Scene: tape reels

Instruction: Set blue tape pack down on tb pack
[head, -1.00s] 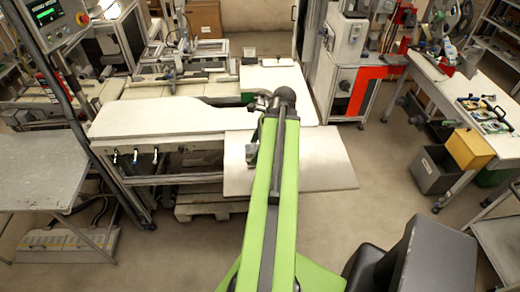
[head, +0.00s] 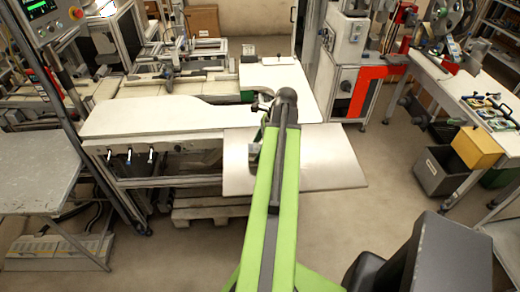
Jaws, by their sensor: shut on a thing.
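My gripper (head: 255,152) shows only in part, as a small grey piece at the left side of my green arm, in front of the pale board. It is shut, but its fingertips and what it holds are hidden behind the arm. I cannot make out the blue tape pack. A pale flat board (head: 325,160) stands at the front of the long white bench, under and around my arm's end. A white table top (head: 285,82) lies behind it. I cannot tell which of these surfaces is the tb pack.
The long white bench (head: 150,118) runs to the left, with a wooden pallet (head: 210,208) beneath. A grey table (head: 40,172) stands at the left. At the right are a machine with a red panel (head: 366,92), a yellow box (head: 478,148) and a reel workbench. Floor right of the board is clear.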

